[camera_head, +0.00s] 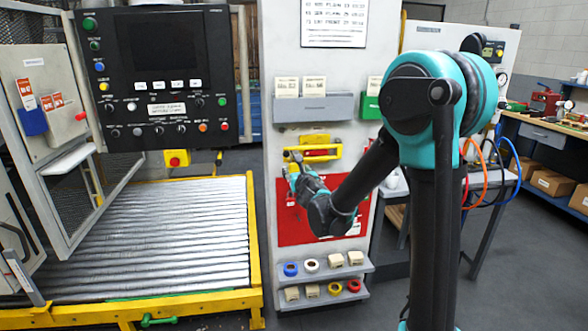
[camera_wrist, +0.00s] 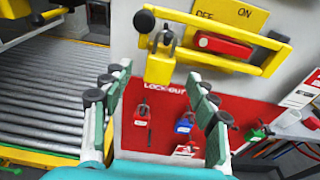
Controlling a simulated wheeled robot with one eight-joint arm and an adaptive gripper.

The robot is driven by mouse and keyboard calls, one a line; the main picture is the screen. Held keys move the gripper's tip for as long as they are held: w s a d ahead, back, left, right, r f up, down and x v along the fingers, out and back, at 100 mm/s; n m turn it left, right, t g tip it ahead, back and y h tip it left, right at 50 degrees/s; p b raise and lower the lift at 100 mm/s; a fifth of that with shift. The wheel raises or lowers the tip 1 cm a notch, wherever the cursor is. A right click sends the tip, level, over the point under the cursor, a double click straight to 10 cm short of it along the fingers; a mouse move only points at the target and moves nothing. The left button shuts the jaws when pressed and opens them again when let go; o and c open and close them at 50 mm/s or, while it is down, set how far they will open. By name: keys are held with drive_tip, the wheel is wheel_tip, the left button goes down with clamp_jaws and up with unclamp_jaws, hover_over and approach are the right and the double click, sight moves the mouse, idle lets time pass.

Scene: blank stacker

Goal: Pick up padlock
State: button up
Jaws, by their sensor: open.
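A yellow padlock (camera_wrist: 160,66) hangs by its shackle at the left end of a yellow bracket (camera_wrist: 262,68), beside a red switch handle (camera_wrist: 222,45). A red padlock (camera_wrist: 142,115) and a blue padlock (camera_wrist: 185,123) hang lower, on the red lockout board (camera_wrist: 160,137). My gripper (camera_wrist: 158,86) is open, with one finger on each side of the yellow padlock's lower part in the wrist view. I cannot tell whether the fingers reach its depth; no contact shows. In the head view, my gripper (camera_head: 297,168) is in front of the panel and partly hides the board.
A roller conveyor (camera_head: 180,235) with yellow edges lies at left. A control console (camera_head: 155,75) hangs above it. Small shelves (camera_head: 322,272) with tape rolls and blocks stick out below the board. A grey tray (camera_head: 312,107) is above the bracket.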

sight(295, 164)
drive_tip(key=x, duration=0.4)
drive_tip(key=shift+w+a, duration=0.1)
drive_tip(key=shift+w, duration=0.1)
drive_tip(key=c, duration=1.3)
drive_tip(key=shift+r, duration=0.45)
drive_tip(key=f+v, duration=0.3)
drive_tip(key=v, duration=1.5)
drive_tip(key=shift+s+r, duration=0.2)
drive_tip(key=shift+r, duration=0.2)
